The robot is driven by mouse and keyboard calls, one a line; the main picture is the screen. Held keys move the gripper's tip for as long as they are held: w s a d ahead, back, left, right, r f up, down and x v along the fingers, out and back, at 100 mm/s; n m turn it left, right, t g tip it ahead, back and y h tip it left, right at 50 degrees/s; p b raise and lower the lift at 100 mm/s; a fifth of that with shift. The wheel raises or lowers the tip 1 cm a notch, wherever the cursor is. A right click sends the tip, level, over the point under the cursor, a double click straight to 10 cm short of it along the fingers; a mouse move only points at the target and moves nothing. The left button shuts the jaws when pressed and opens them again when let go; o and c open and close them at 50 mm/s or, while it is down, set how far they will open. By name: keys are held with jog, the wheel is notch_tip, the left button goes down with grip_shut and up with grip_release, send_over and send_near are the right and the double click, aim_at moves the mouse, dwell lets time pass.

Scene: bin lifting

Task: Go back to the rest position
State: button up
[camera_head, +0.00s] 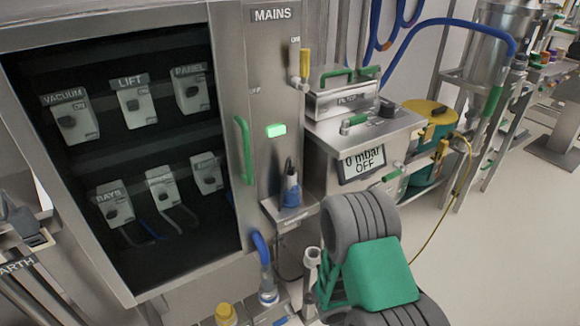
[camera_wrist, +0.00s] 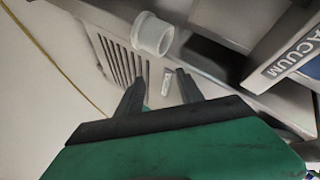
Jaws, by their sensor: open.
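My gripper (camera_wrist: 158,90) shows in the wrist view as two dark fingers, spread apart, in front of its green body. Nothing is held between the fingertips. A white round fitting (camera_wrist: 152,36) and a grey slotted panel (camera_wrist: 122,58) lie beyond the fingers, apart from them as far as I can tell. In the head view my green and grey arm is at the lower right, beside the cabinet (camera_head: 233,115). The fingertips are not clear there.
The open cabinet holds several labelled switches. A blue-handled tool (camera_head: 291,187) sits on a small shelf. A yellow cable (camera_head: 447,211) hangs to the floor. The floor at the right (camera_head: 490,255) is clear.

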jog(key=s+d+r+n+g+p, duration=0.15)
jog(key=r+p, duration=0.25)
jog(key=r, duration=0.5)
jog(key=s+d+r+n+g+h+p, duration=0.1)
jog(key=s+r+g+p, duration=0.15)
jog(key=r, duration=0.75)
jog(key=s+d+r+n+g+p, duration=0.15)
jog(key=r+p, duration=0.25)
jog(key=r, duration=0.5)
jog(key=s+a+r+n+g+y+p, duration=0.1)
jog(key=s+r+n+g+p, duration=0.3)
jog(key=s+r, duration=1.3)
jog(key=s+n+p, duration=0.1)
jog(key=n+p, duration=0.2)
jog(key=p, duration=0.1)
jog(key=shift+a+r, duration=0.2)
jog(key=shift+a, duration=0.2)
